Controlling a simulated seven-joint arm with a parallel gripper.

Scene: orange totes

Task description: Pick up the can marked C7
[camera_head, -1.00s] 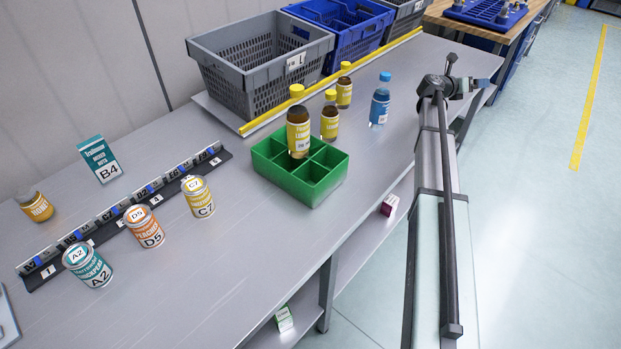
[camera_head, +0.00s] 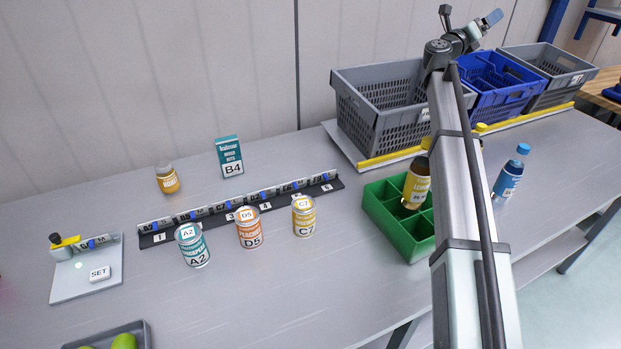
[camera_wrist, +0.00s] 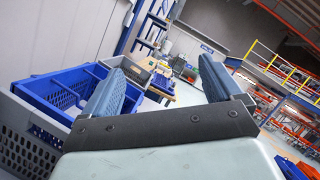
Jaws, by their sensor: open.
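The can marked C7 (camera_head: 304,217) is yellow and white with a pale lid. It stands upright on the grey table in the head view, just in front of the labelled rail and right of the orange D5 can (camera_head: 249,228). The teal A2 can (camera_head: 193,246) stands further left. My gripper shows in the wrist view (camera_wrist: 160,88) with its two blue-grey fingers apart and nothing between them. In the head view my arm reaches up over the right part of the table, its end high near the crates and far from the C7 can.
A black label rail (camera_head: 240,210) runs behind the cans. A teal B4 box (camera_head: 230,157) and an orange-brown jar (camera_head: 167,178) stand behind it. A green divided crate (camera_head: 385,222) holds a yellow-labelled bottle (camera_head: 416,186). A blue bottle (camera_head: 509,174) stands right. Table in front of the cans is clear.

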